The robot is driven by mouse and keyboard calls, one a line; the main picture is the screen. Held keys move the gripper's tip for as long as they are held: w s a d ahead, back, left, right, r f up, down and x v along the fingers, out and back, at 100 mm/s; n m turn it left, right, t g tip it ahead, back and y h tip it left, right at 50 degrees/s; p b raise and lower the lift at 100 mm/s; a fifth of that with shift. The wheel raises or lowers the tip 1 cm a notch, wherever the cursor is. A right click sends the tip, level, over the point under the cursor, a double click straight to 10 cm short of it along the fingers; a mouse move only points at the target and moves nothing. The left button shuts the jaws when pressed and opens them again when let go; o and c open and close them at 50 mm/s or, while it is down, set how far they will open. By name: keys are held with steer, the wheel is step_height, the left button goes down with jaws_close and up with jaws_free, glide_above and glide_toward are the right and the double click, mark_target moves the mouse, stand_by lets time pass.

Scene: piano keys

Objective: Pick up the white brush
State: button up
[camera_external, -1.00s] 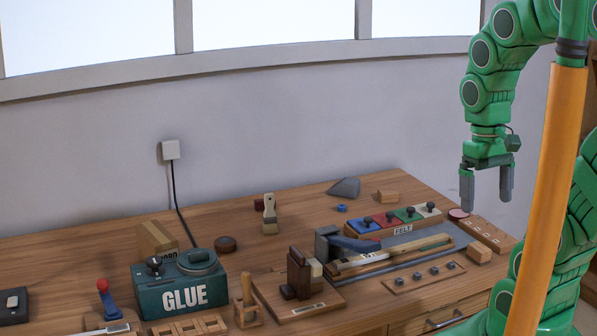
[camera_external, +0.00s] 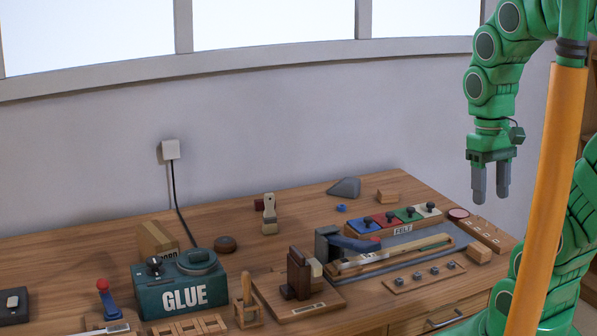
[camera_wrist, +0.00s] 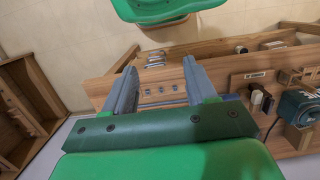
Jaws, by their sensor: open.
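The white brush (camera_external: 269,214) is at the back of the wooden workbench, left of the grey wedge, with its pale handle up and its bristle end down. I cannot tell whether it leans on something. My gripper (camera_external: 490,197) hangs high over the right end of the bench, fingers pointing down, open and empty, far to the right of the brush. In the wrist view the two grey fingers (camera_wrist: 160,72) are spread with nothing between them. I cannot make out the brush in that view.
A green GLUE box (camera_external: 183,283) stands front left of the brush. The felt tray (camera_external: 403,229) and a clamp jig (camera_external: 340,246) lie between gripper and brush. The wall rises behind.

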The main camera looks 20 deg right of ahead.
steer(key=w+a+r+m+y, duration=0.35)
steer(key=w+a, duration=0.45)
steer(key=w, duration=0.5)
steer(key=w+a+r+m+y, duration=0.35)
steer(key=w+a, duration=0.35)
steer(key=w, duration=0.6)
steer(key=w+a+f+m+t+y, duration=0.15)
steer(key=w+m, duration=0.25)
steer(key=w, duration=0.6)
steer(key=w+a+f+m+t+y, duration=0.1)
steer(key=w+m+y, duration=0.25)
steer(key=w, duration=0.65)
steer(key=w+a+f+m+t+y, duration=0.15)
steer(key=w+m, duration=0.35)
steer(key=w, duration=0.5)
glide_toward(265, 223)
steer(key=shift+w+a+f+g, duration=0.2)
steer(key=shift+w+a+g, duration=0.1)
steer(key=shift+w+a, duration=0.75)
steer(key=shift+f+x, duration=0.2)
steer(key=shift+x, duration=1.15)
steer(key=shift+f+x, duration=0.15)
steer(key=shift+x, duration=1.15)
steer(key=shift+f+x, duration=0.2)
steer(key=shift+x, duration=1.15)
steer(key=shift+s+d, duration=0.2)
jaws_close()
